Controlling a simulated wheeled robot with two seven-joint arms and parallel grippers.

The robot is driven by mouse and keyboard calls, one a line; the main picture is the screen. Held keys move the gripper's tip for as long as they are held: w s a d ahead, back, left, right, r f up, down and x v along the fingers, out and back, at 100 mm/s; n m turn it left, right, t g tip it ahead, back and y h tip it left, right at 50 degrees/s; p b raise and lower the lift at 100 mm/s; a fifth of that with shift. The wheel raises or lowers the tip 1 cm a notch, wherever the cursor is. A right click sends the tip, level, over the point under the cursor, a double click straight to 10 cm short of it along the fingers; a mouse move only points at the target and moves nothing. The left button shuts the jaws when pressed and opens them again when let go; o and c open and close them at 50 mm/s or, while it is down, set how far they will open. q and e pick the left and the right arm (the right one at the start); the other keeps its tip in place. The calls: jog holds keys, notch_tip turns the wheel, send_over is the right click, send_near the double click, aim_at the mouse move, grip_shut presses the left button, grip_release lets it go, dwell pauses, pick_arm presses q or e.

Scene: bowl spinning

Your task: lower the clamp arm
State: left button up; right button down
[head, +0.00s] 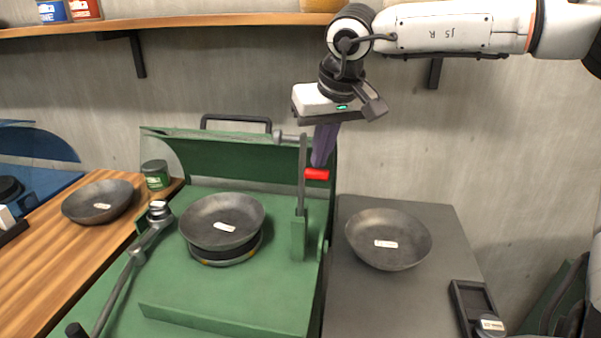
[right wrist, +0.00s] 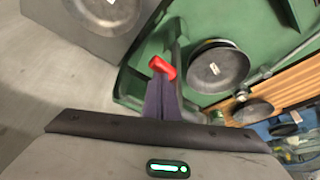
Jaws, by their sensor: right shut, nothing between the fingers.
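The clamp arm (head: 301,172) is a grey bar standing upright from a green bracket on the spinning machine. A short rod points left from its top. Its red handle (head: 316,174) sticks out to the right, and it also shows in the right wrist view (right wrist: 162,67). My right gripper (head: 321,162) points down with its purple fingers shut and empty. The fingertips are right at the red handle; I cannot tell whether they touch it. A dark bowl (head: 222,221) sits on the machine's round chuck, left of the clamp arm. My left gripper is not in view.
A second bowl (head: 388,239) lies on the grey table to the right, and a third (head: 98,201) on the wooden bench at left. A jointed grey lever (head: 128,268) stands at the machine's left. A green guard (head: 235,155) rises behind. A shelf (head: 200,21) runs above.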

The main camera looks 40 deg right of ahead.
aim_at(303, 144)
jog(key=shift+w+a+r+p, duration=0.15)
jog(key=shift+w+a+p, duration=0.45)
jog(key=shift+w+a, duration=0.75)
jog(key=shift+w, duration=0.3)
jog(key=w+a+f, duration=0.5)
jog(key=w+a, duration=0.2)
jog(key=w, duration=0.2)
jog(key=shift+w+a+f, duration=0.2)
jog(key=shift+w+f, duration=0.05)
jog(key=shift+f, duration=0.05)
dwell(0.9)
